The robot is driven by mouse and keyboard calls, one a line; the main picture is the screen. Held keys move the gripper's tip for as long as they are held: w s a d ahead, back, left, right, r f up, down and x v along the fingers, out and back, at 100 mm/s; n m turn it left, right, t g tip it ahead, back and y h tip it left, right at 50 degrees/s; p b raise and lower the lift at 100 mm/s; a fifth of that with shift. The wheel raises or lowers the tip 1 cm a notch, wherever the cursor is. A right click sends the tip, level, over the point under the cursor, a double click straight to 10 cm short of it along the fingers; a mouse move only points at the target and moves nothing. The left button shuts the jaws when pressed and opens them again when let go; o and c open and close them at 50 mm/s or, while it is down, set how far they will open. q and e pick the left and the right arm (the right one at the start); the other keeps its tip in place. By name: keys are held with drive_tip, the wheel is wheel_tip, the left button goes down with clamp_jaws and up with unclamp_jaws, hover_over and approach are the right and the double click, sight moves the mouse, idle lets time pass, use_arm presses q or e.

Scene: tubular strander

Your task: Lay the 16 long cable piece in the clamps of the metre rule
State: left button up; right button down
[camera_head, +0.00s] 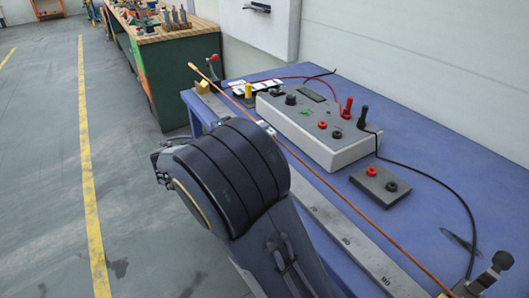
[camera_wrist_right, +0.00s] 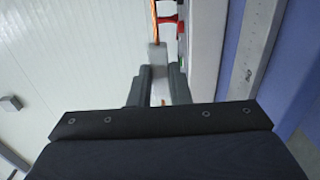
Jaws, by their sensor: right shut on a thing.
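The long copper-orange cable piece (camera_head: 330,184) runs straight along the metre rule (camera_head: 335,226), from the far clamp (camera_head: 203,87) with its red lever to the near clamp (camera_head: 485,284) with its black knob. Its far tip sticks out past the far clamp. I cannot tell whether the cable is seated in either clamp. My right gripper (camera_wrist_right: 162,85) is shut on a pale grey piece (camera_wrist_right: 157,56) in line with the cable, which shows orange beyond it in the wrist view (camera_wrist_right: 155,16). In the head view my right arm hides the fingers. My left gripper is out of view.
A grey instrument box (camera_head: 318,130) with red and black plugs stands on the blue table (camera_head: 440,175) beside the rule. A small terminal block (camera_head: 380,184) and black and red leads lie near it. A green workbench (camera_head: 175,75) with tools stands farther back.

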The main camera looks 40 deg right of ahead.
drive_tip(key=d+f, duration=0.1)
drive_tip(key=w+d+f, duration=0.1)
drive_tip(key=f, duration=0.2)
drive_tip(key=shift+w+d+b, duration=0.25)
drive_tip(key=shift+d+b, duration=0.05)
drive_tip(key=shift+d, duration=0.1)
wheel_tip(320, 180, down, 4)
drive_tip(key=shift+w+d+r, duration=0.1)
drive_tip(key=shift+w+r, duration=0.05)
drive_tip(key=shift+r, duration=0.1)
drive_tip(key=c, duration=1.8)
unclamp_jaws()
drive_tip(key=shift+b, duration=0.3)
drive_tip(key=shift+o, duration=0.9)
drive_tip(key=w+a, duration=0.1)
drive_tip(key=a, duration=1.1)
